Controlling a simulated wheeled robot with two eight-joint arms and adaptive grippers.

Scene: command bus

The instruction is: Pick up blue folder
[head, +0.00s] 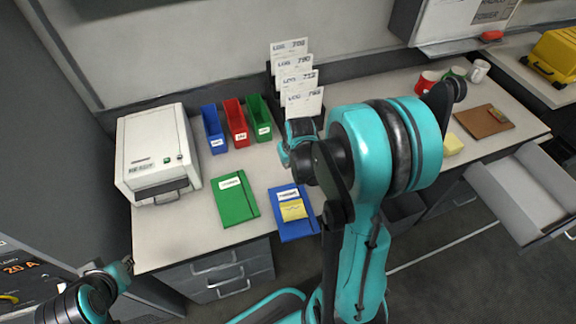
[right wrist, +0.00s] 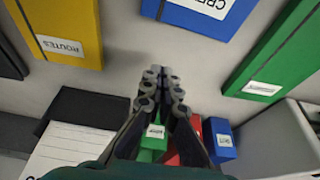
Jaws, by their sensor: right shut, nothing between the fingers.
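The blue folder (head: 287,228) lies flat on the desk near its front edge, with a white label and a yellow note on it. Its labelled edge also shows at the top of the right wrist view (right wrist: 190,22). My right gripper (head: 285,155) hangs above the desk, beyond the folder in the head view. In the right wrist view its fingers (right wrist: 163,78) are together and empty, apart from the folder. My left gripper (head: 125,268) is at the lower left, off the desk's front corner; its finger opening is unclear.
A green folder (head: 236,205) lies left of the blue one; a yellow folder (right wrist: 75,35) shows in the right wrist view. Blue, red and green bins (head: 237,125), a log rack (head: 302,103) and a white machine (head: 155,150) stand behind. An open drawer (head: 525,195) juts out right.

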